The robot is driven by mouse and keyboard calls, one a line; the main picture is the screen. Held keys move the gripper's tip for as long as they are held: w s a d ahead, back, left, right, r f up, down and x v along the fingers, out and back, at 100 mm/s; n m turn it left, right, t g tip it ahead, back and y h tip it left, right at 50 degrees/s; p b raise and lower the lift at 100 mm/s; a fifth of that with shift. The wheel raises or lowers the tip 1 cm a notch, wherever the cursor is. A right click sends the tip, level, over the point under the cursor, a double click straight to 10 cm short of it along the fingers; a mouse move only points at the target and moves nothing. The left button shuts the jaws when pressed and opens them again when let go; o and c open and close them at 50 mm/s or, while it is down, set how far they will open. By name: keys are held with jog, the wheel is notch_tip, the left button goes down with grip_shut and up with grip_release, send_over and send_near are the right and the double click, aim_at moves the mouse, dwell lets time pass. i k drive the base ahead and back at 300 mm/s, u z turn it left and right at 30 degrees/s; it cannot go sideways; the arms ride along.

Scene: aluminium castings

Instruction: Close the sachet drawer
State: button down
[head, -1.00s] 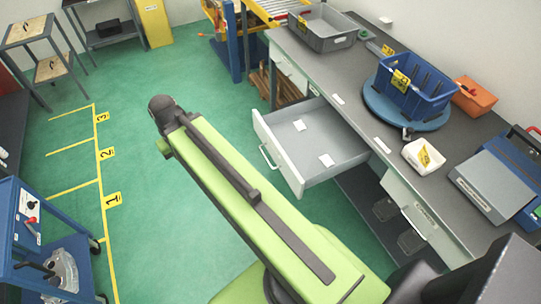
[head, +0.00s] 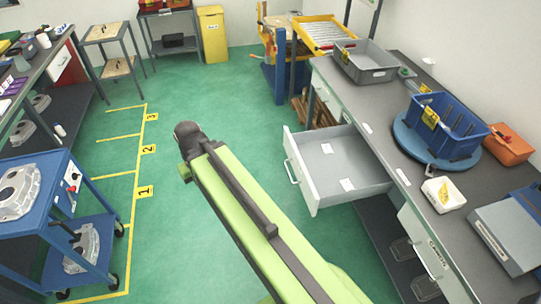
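The open drawer (head: 338,167) sticks out from the front of the grey workbench on the right. It is light grey, with a bar handle (head: 292,171) on its front panel and two small white sachets or cards inside, one of them a white card (head: 347,184). I cannot read any label on this drawer. My green arm reaches up from the bottom of the picture, left of the drawer and apart from it. The arm's dark end (head: 186,133) shows, but the gripper's fingers cannot be made out.
The workbench (head: 385,105) carries a grey bin (head: 366,68), a blue crate (head: 445,128) on a round blue turntable (head: 412,146), an orange box (head: 508,149) and a white box (head: 443,194). A blue cart (head: 60,225) stands left. Green floor between is clear.

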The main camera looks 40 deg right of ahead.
aim_at(319, 174)
jog(key=u, duration=0.35)
jog(key=i, duration=1)
